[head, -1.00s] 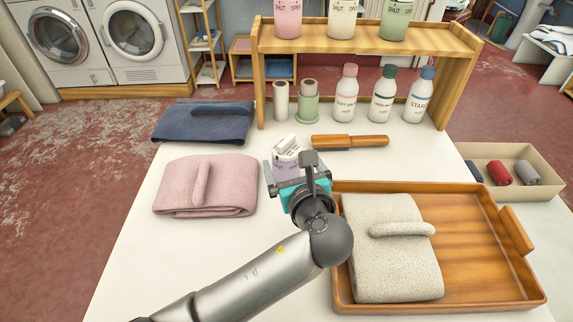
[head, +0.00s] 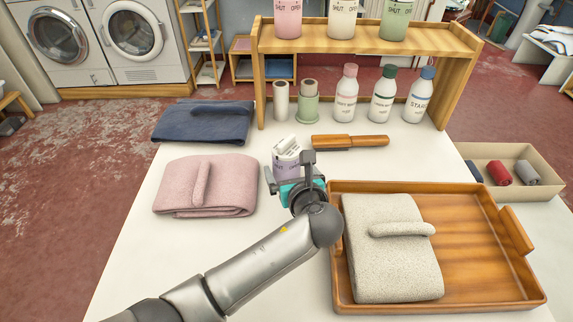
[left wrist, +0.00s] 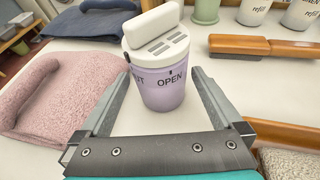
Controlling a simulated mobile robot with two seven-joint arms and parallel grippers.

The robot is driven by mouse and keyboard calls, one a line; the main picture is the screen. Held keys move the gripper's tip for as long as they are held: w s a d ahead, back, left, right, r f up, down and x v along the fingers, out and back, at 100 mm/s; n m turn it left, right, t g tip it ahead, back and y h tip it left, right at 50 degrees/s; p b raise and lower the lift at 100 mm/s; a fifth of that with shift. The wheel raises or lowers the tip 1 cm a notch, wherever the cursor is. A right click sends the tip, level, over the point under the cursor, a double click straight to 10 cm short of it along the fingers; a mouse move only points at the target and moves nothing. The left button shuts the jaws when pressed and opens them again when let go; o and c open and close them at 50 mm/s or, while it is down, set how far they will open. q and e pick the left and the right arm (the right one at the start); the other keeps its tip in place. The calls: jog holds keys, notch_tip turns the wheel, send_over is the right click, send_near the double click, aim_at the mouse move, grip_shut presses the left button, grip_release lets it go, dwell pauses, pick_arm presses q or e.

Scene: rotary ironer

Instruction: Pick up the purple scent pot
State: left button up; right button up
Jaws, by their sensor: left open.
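The purple scent pot (head: 288,160) stands upright on the white table, with a white slotted lid that looks flipped up or tilted. In the left wrist view the pot (left wrist: 163,88) shows a pale purple body with the word OPEN. My left gripper (head: 289,174) is open, just in front of the pot. In the left wrist view its two fingers (left wrist: 160,78) reach along either side of the pot's body, with gaps visible. In the head view the gripper hides the pot's lower part. My right gripper is not in view.
A folded pink towel (head: 228,188) lies left of the pot, and a navy one (head: 225,127) behind it. A wooden brush (head: 365,141) lies behind right. A wooden tray (head: 478,290) with a folded cream towel (head: 375,265) is at right. A wooden shelf (head: 355,38) stands behind.

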pick_arm(q)
jog(key=shift+x, duration=1.55)
jog(key=shift+c, duration=0.2)
jog(key=c, duration=1.2)
